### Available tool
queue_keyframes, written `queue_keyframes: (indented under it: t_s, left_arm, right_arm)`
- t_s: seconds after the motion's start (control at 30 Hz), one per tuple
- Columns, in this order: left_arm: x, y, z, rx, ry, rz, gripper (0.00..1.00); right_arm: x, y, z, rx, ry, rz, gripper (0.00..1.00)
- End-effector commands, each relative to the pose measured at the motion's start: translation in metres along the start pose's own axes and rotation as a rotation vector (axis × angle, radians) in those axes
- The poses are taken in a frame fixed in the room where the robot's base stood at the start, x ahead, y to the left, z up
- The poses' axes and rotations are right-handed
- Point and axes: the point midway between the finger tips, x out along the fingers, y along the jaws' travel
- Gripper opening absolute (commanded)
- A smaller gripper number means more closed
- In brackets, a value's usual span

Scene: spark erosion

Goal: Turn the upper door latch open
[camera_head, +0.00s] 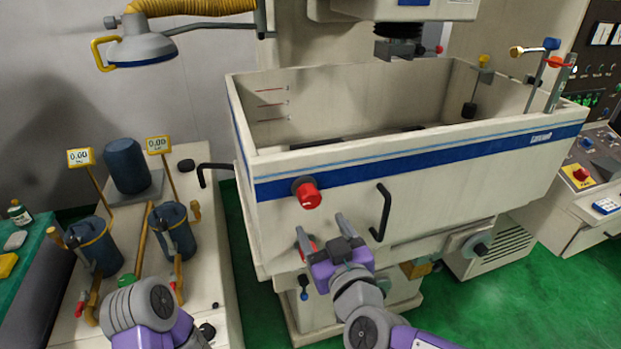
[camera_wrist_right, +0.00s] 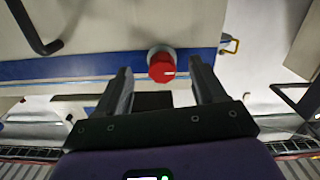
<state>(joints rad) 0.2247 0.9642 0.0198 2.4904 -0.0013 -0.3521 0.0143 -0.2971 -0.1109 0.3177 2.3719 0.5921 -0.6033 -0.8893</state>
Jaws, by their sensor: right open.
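The upper latch is a red round knob (camera_head: 307,194) on a grey base, on the blue stripe of the tank's front door. The knob also shows in the right wrist view (camera_wrist_right: 161,67), with a pale mark on its face. My right gripper (camera_head: 322,230) is open and empty, just below the knob in the head view. In the right wrist view the knob appears between the two fingertips (camera_wrist_right: 160,80), beyond them and apart from them. A second red part (camera_head: 308,248) lower on the door is partly hidden behind my right gripper. My left gripper is out of view; only its arm shows.
A black door handle (camera_head: 381,212) stands out right of the knob, close to my right gripper. Another black handle (camera_head: 214,166) is at the tank's left side. A side bench (camera_head: 130,245) with blue canisters stands left. Green floor lies between.

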Motion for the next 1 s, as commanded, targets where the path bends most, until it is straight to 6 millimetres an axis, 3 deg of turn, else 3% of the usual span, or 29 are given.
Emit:
queue_keyframes:
  t_s: [0.03,0.13,0.6,1.0]
  left_arm:
    - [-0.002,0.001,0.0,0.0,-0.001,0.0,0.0]
    - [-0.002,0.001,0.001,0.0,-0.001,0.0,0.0]
    - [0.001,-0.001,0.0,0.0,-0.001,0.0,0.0]
    - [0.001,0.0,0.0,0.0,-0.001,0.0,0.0]
  right_arm:
    - [-0.006,0.0,-0.014,-0.01,0.028,0.004,0.7]
    - [-0.008,0.0,-0.025,-0.02,0.051,0.009,0.7]
    - [0.052,0.0,-0.027,-0.02,0.05,0.009,0.7]
    - [0.065,0.001,-0.029,-0.021,0.052,0.01,0.7]
